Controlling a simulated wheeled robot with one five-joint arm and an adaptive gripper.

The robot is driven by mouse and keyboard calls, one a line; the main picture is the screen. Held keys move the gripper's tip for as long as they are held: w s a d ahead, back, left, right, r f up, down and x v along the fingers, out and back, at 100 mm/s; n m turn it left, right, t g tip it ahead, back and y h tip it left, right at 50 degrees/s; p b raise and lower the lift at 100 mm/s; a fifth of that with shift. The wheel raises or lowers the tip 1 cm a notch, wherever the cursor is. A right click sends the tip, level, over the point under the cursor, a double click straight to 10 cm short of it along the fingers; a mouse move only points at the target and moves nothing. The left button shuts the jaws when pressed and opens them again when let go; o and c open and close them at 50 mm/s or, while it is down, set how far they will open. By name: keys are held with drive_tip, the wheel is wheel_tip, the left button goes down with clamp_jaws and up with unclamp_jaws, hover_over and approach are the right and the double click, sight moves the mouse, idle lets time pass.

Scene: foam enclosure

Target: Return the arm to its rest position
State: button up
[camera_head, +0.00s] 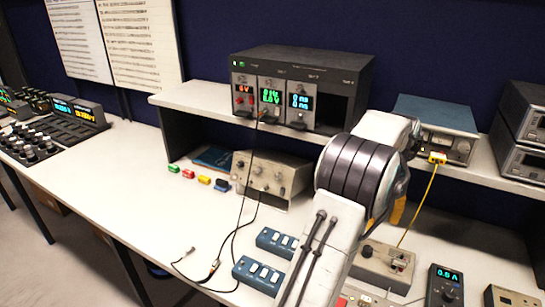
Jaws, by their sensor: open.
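My arm (355,178) rises from the bottom edge at right of centre, with a pale lower link, dark ribbed bands and a pale upper part. It stands in front of the bench and shelf. I cannot make out my gripper's fingers; the end of the arm seems hidden behind its own links. A small orange part shows at the arm's right side; I cannot tell what it belongs to. No held object shows.
A dark instrument rack (300,70) and a blue-topped unit (435,120) stand on the shelf. Blue switch boxes (262,272), a beige unit (270,178) and a grey control box (385,265) are close to my arm. A black cable crosses the bench.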

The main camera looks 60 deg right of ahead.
idle(0.4)
drive_tip(key=f+n, duration=0.1)
drive_tip(key=a+f+n, duration=0.1)
drive_tip(key=f+n, duration=0.3)
drive_tip(key=shift+a, duration=0.3)
drive_tip(key=w+a+r+n, duration=0.1)
drive_tip(key=w+a+n, duration=0.3)
drive_tip(key=w+a, duration=0.5)
drive_tip(key=w+a+r+n, duration=0.1)
drive_tip(key=w+a+n, duration=0.4)
drive_tip(key=a, duration=0.8)
drive_tip(key=w+a+r+n+t, duration=0.2)
drive_tip(key=a+n, duration=0.4)
drive_tip(key=a, duration=0.5)
drive_tip(key=w+a+r+n+t, duration=0.2)
drive_tip(key=a+n, duration=0.4)
drive_tip(key=a, duration=0.5)
drive_tip(key=shift+w+r, duration=0.75)
drive_tip(key=shift+w, duration=0.55)
